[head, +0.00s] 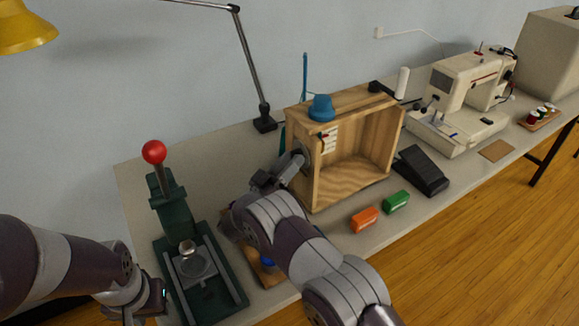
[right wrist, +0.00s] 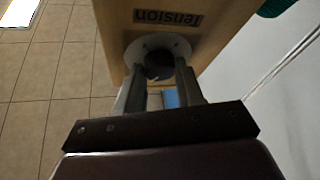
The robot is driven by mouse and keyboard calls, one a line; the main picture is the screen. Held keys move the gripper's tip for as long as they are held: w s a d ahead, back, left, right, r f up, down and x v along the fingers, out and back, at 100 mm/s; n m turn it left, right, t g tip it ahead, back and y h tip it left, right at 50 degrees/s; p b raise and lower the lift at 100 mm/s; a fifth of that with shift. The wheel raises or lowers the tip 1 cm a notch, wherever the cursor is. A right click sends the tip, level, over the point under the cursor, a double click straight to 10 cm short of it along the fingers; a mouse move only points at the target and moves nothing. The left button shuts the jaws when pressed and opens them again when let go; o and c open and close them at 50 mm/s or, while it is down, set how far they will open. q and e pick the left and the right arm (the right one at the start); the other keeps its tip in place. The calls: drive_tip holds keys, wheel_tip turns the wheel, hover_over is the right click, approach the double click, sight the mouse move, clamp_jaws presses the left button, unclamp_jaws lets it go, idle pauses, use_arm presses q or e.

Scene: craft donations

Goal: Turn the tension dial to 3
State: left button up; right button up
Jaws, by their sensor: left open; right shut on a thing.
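The wooden box (head: 355,172) stands open-fronted on the table in the head view. The tension dial (right wrist: 158,66) is a dark knob on a pale round plate on the box's side, under an upside-down "Tension" label (right wrist: 168,18) in the right wrist view. My right gripper (right wrist: 160,88) is shut on the knob, a finger on each side. In the head view my right gripper (head: 296,163) reaches the box's left side and covers most of the dial. The dial's setting cannot be read. My left gripper (head: 150,300) is open and empty at the lower left.
A green press (head: 172,215) with a red ball handle stands left of the box. Orange (head: 364,220) and green (head: 397,201) pieces and a black pedal (head: 422,172) lie to the right, before a sewing machine (head: 455,105). A lamp stands behind.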

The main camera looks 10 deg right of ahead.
drive_tip(key=o, duration=1)
drive_tip(key=shift+o, duration=0.2)
